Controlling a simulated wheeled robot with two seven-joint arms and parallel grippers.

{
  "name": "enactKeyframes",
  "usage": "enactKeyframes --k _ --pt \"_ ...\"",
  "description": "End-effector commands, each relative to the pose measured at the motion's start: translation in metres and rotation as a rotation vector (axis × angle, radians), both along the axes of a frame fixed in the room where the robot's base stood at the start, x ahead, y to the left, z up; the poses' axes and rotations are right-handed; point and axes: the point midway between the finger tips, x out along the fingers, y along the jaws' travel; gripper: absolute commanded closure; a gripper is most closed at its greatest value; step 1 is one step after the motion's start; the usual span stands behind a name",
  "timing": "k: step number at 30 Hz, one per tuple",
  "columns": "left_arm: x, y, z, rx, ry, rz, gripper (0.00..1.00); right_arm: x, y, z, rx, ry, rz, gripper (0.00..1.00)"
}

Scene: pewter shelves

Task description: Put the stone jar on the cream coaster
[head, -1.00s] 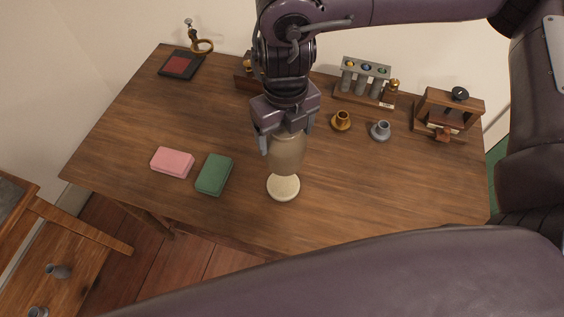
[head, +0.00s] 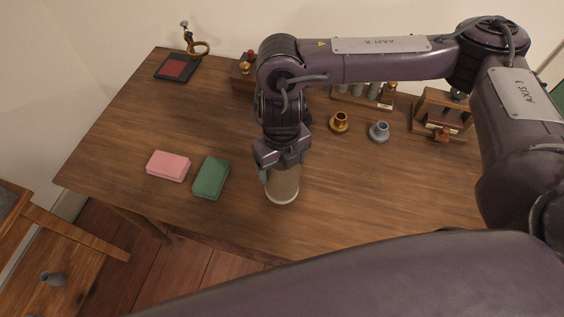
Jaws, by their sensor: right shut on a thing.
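The stone jar (head: 284,182) is a tan, rounded jar in the middle of the table near its front edge. My right gripper (head: 283,167) is shut on its upper part from above and hides its top. The cream coaster (head: 282,200) is a pale round disc directly under the jar, and only its front rim shows. The jar is upright over the coaster and looks very close to it or touching; I cannot tell which. My left gripper is not in view.
A pink block (head: 168,166) and a green block (head: 211,178) lie left of the jar. A brass cup (head: 339,122) and a grey cup (head: 379,131) stand behind right. A wooden press (head: 441,115) and a rack (head: 364,95) are at the back. Table right of the jar is clear.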

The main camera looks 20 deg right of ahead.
Motion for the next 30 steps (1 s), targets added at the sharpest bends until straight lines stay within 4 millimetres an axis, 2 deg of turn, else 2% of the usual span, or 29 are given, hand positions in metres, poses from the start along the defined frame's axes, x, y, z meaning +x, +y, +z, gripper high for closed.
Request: enactKeyframes --k 5,6,10,20,23,30 --pt "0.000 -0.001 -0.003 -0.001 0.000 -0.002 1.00 0.000 0.000 -0.003 0.001 -0.001 0.000 0.62" --pt "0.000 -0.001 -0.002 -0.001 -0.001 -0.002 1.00 0.000 0.000 -0.003 0.000 0.000 0.000 0.17" --pt "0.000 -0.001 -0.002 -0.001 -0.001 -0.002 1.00 0.000 0.000 -0.003 0.000 0.000 0.000 0.00" --pt "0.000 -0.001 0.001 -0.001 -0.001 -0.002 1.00 0.000 0.000 0.004 0.000 -0.001 0.000 0.00" --pt "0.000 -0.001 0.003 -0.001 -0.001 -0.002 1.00 0.002 0.000 0.017 0.000 -0.005 0.001 0.00" --pt "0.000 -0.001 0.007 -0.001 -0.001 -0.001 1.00 0.002 0.000 0.066 -0.001 -0.007 0.001 0.00"
